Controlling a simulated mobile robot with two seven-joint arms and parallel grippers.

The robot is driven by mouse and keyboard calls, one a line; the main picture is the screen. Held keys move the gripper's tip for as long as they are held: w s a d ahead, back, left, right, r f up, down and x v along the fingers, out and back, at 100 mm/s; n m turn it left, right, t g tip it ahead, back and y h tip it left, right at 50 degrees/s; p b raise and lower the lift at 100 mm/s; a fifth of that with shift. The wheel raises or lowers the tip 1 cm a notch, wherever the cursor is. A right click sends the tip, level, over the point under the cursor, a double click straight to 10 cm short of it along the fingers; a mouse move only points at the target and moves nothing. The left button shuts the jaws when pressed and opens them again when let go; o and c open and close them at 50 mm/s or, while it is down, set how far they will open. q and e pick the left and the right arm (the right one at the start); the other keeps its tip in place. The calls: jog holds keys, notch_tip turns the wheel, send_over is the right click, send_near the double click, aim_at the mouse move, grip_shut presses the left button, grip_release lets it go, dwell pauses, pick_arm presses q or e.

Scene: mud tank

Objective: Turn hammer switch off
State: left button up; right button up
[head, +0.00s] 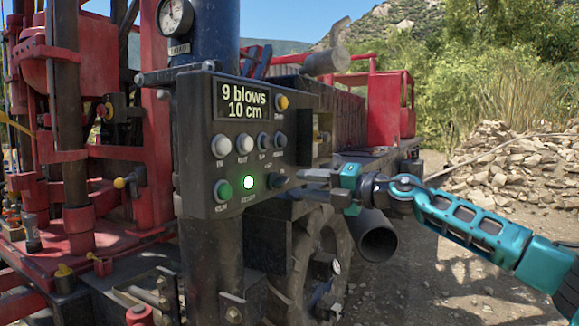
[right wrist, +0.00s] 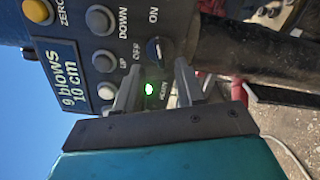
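The dark control panel (head: 200,150) on the red rig shows "9 blows 10 cm" on its display. The hammer switch (head: 278,180) is a dark round knob at the panel's lower right. In the right wrist view the same knob (right wrist: 158,50) sits between the labels ON and OFF; I cannot tell which it points to. A green light (head: 249,182) beside it is lit. My right gripper (head: 308,180) is just right of the knob, facing the panel. Its fingers are apart, with the knob ahead between their tips and nothing clearly held. My left gripper is not in view.
Several buttons (head: 244,144) sit above and left of the switch. An open pipe end (head: 378,242) and a wheel (head: 335,245) are below my right gripper. A rubble pile (head: 510,160) lies on the ground at the right, well behind my arm.

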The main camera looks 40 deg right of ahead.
aim_at(286, 182)
jog(key=p+x, duration=0.2)
jog(key=x, duration=0.2)
jog(key=shift+r, duration=0.15)
jog(key=shift+w+a+p, duration=0.3)
jog(key=shift+w+p, duration=0.05)
jog(key=shift+w, duration=0.25)
jog(key=c, duration=0.3)
grip_shut()
